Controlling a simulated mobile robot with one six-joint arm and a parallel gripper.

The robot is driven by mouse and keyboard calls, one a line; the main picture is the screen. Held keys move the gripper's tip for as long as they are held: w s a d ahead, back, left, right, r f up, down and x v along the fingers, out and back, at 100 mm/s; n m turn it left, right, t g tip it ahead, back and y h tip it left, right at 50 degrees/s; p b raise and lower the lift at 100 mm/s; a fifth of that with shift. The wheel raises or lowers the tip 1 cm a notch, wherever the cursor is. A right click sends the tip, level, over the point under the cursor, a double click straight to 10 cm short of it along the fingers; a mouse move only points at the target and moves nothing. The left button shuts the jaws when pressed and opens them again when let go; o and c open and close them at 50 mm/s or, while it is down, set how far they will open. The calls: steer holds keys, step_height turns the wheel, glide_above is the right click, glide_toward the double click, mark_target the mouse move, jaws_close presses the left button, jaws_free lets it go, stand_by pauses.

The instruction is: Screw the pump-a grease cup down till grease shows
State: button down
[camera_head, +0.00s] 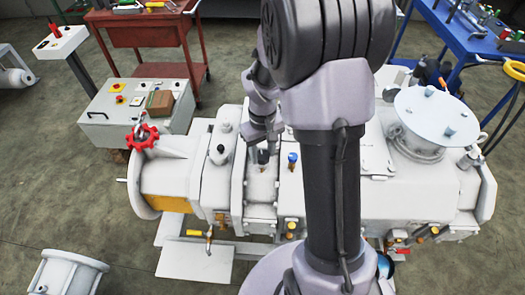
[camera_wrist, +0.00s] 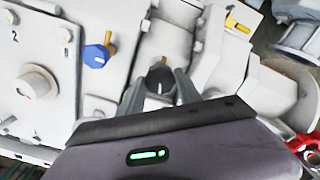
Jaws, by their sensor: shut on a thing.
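A dark round cap with a pale mark (camera_wrist: 160,78), which looks to be the grease cup, stands on the white pump housing (camera_wrist: 165,40) in the wrist view. My gripper (camera_wrist: 174,84) has its two grey fingers on either side of it, shut on it. In the head view, my gripper (camera_head: 264,147) points down onto the same dark cap (camera_head: 263,157) on top of the pump, left of my forearm. The cap's base is partly hidden by the fingers, and I cannot make out any grease there.
A blue knob on a brass stem (camera_wrist: 97,56) stands close beside the cup. A red handwheel (camera_head: 141,136) is at the pump's left end. A grey control box (camera_head: 137,112), a red cart (camera_head: 145,38) and a blue bench (camera_head: 482,42) stand behind.

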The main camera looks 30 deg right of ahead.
mark_target(263, 155)
steer(key=shift+m, duration=2.3)
steer(key=c, duration=0.8)
jaws_free()
steer(key=shift+c, duration=0.2)
step_height(263, 155, up, 18)
steer(key=p, duration=0.6)
steer(key=shift+f+p, duration=0.25)
steer(key=shift+p, duration=0.05)
